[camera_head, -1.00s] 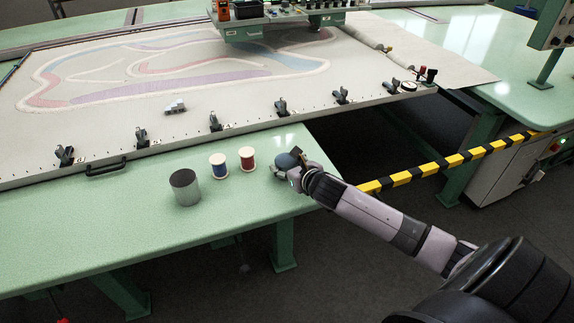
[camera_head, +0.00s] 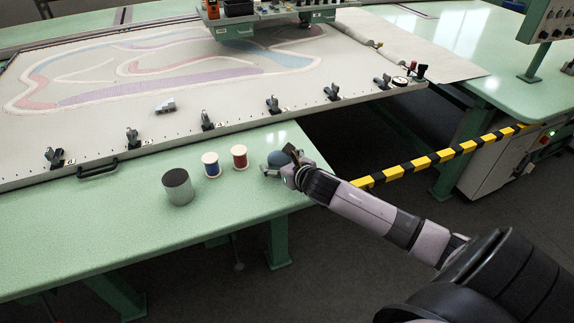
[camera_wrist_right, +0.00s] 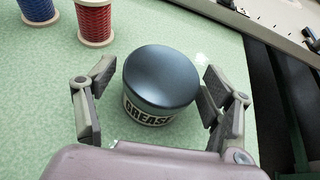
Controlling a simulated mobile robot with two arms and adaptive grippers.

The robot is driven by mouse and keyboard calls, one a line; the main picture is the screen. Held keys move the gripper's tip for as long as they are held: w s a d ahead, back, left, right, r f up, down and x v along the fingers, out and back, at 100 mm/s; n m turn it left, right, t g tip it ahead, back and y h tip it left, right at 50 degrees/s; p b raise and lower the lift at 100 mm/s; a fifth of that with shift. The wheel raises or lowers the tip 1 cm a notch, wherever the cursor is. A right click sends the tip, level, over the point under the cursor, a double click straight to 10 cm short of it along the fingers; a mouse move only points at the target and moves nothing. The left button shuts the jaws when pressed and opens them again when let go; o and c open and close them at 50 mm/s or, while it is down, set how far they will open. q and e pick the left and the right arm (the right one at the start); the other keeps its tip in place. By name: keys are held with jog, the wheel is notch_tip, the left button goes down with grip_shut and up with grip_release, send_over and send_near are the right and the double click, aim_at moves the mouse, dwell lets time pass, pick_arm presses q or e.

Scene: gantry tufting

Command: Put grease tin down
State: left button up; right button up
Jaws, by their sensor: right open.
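The grease tin (camera_wrist_right: 160,82) has a dark blue-grey lid and a pale side marked GREASE. It stands upright on the green table (camera_head: 110,235) near its right end, and shows in the head view (camera_head: 278,158) partly behind my gripper. My right gripper (camera_wrist_right: 165,105) is open, with one finger on each side of the tin; small gaps show between fingers and tin. It also shows in the head view (camera_head: 280,167). My left gripper is not in view.
A red thread spool (camera_head: 240,157), a blue thread spool (camera_head: 211,165) and a grey metal cup (camera_head: 178,187) stand left of the tin. Behind is the clamped fabric frame (camera_head: 140,130). The table's right edge is close, with a yellow-black barrier (camera_head: 440,159) beyond. Front-left table is clear.

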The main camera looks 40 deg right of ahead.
jog(key=v, duration=1.2)
jog(key=shift+w+r, duration=0.1)
jog(key=s+a+f+m+g+y, duration=0.1)
jog(key=s+a+f+m+g, duration=0.25)
jog(key=s+a+m, duration=0.55)
jog(key=s+a+f+m+g, duration=0.25)
jog(key=s+f+m, duration=0.3)
jog(key=m, duration=0.75)
jog(key=s+a+f+m+g+y, duration=0.1)
jog(key=s+a+f+m+g, duration=0.35)
jog(key=s+m, duration=0.6)
notch_tip(320, 180, down, 25)
jog(key=s+d+f+g, duration=0.2)
jog(key=s+f, duration=1.4)
jog(key=shift+s+d+h, duration=0.15)
jog(key=shift+s+h, duration=0.05)
jog(key=shift+h, duration=0.1)
